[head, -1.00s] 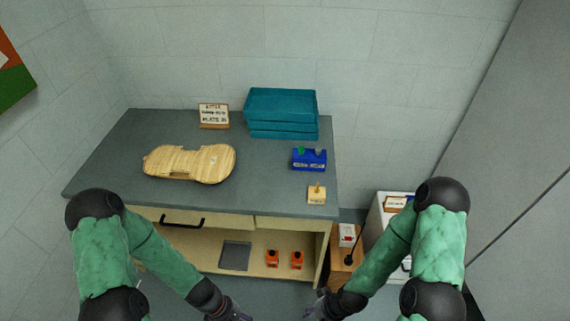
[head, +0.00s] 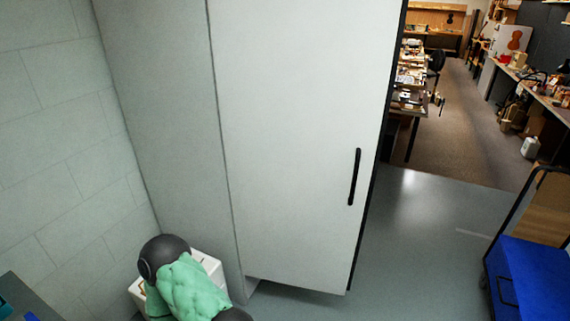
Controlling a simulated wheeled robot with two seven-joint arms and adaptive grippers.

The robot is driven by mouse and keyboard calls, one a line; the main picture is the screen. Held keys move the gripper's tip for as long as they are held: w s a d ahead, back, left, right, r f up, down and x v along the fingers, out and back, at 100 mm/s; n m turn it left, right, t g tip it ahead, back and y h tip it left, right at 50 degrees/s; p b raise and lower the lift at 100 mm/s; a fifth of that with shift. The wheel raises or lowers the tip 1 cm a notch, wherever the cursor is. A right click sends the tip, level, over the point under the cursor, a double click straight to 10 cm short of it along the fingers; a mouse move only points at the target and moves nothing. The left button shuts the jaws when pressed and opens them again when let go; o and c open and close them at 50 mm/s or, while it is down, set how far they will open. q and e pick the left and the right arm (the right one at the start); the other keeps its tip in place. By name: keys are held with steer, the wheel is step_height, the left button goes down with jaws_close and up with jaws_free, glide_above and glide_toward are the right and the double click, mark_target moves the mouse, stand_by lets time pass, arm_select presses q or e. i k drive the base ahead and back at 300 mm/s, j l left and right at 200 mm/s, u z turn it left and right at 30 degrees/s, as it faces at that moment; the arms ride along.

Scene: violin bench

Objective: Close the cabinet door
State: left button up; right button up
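The cabinet door (head: 295,130) is a tall pale grey panel in the middle of the head view. It has a black vertical handle (head: 354,177) near its right edge and a dark strip along that edge. The door meets the plain grey cabinet side (head: 170,130) along a vertical line at its left. Its bottom edge hangs above the floor, and it appears swung out from the cabinet. The inside of the cabinet is hidden. Neither gripper is in view; only a green and black part of my arm shows at the bottom left, well away from the handle.
A white box-like unit (head: 208,264) stands behind my arm, and the workbench corner (head: 25,300) is at the lower left. A blue cart (head: 535,278) stands at the lower right. Grey floor (head: 420,245) is clear between door and cart. Other workbenches (head: 408,102) stand farther back.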

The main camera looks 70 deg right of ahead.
mark_target(305, 88)
steer(key=z, duration=2.4)
